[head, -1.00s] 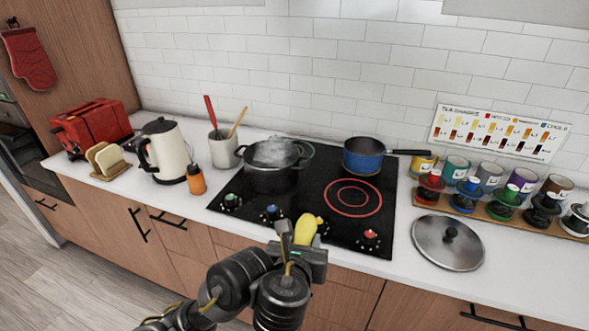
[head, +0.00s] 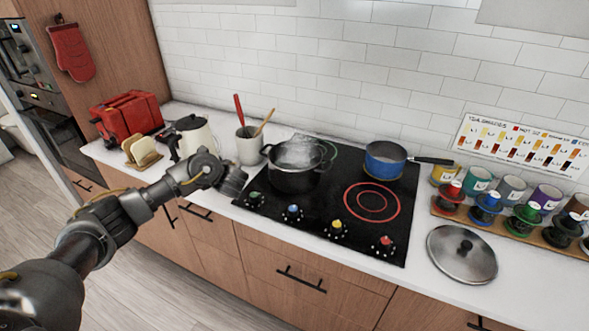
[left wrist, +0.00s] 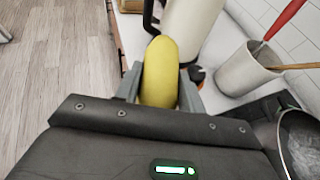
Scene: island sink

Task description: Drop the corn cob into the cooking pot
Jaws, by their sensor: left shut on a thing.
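The yellow corn cob (left wrist: 160,72) is held between the fingers of my left gripper (left wrist: 160,88) in the left wrist view. In the head view my left gripper (head: 235,180) is at the left edge of the cooktop, left of and nearer than the pot, and the cob is hidden there. My right gripper is not in view.
A utensil crock (head: 249,150) and a cream kettle (head: 195,137) stand left of the pot. A blue saucepan (head: 385,166) sits right of it. Spice jars (head: 490,209) line the back right.

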